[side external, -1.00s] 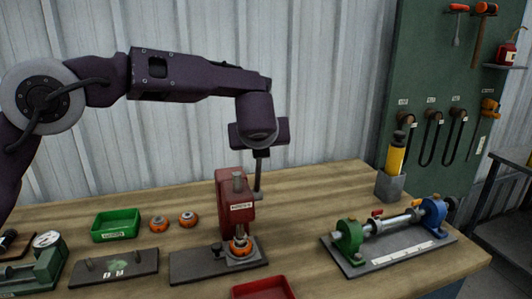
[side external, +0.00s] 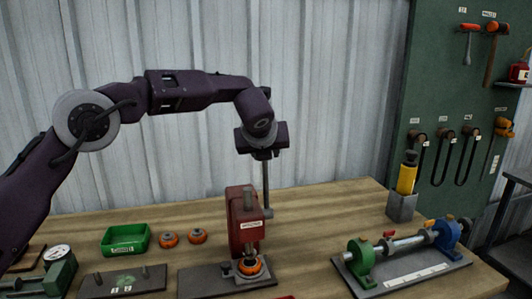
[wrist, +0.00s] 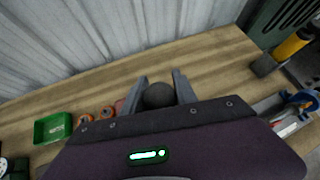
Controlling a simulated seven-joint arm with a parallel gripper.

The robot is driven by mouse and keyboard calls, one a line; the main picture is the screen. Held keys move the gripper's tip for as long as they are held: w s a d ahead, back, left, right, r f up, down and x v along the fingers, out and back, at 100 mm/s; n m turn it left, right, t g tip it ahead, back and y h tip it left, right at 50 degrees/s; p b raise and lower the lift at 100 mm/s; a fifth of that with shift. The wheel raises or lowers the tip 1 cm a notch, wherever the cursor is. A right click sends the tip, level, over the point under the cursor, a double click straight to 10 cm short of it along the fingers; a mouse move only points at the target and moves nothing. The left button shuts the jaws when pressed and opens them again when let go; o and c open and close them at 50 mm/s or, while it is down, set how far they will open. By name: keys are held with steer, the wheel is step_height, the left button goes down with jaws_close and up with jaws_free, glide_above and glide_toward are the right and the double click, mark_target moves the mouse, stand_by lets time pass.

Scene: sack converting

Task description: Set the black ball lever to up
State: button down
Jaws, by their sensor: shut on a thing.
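The black ball (wrist: 159,95) of the lever sits between the two fingers of my gripper (wrist: 159,76) in the wrist view. My gripper (side external: 263,155) is shut on it; in the side view the fingers mostly hide the ball. The lever's grey rod (side external: 266,185) runs nearly straight down from my gripper to a pivot at the right side of the red press (side external: 243,220). The lever stands close to upright. An orange round part (side external: 250,267) sits at the base of the press.
A green tray (side external: 125,239) and two orange parts (side external: 182,238) lie left of the press. A shaft fixture with green and blue ends (side external: 405,262) is at right. A yellow-black tool (side external: 406,175) stands in a grey holder behind it. A corrugated wall is behind the bench.

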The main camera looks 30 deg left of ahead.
steer(key=shift+s+a+f, duration=0.15)
steer(key=shift+f, duration=0.45)
steer(key=c, duration=1.1)
jaws_free()
steer(key=shift+o, duration=0.5)
steer(key=shift+r, duration=0.2)
steer(key=shift+r, duration=0.1)
steer(key=v, duration=0.7)
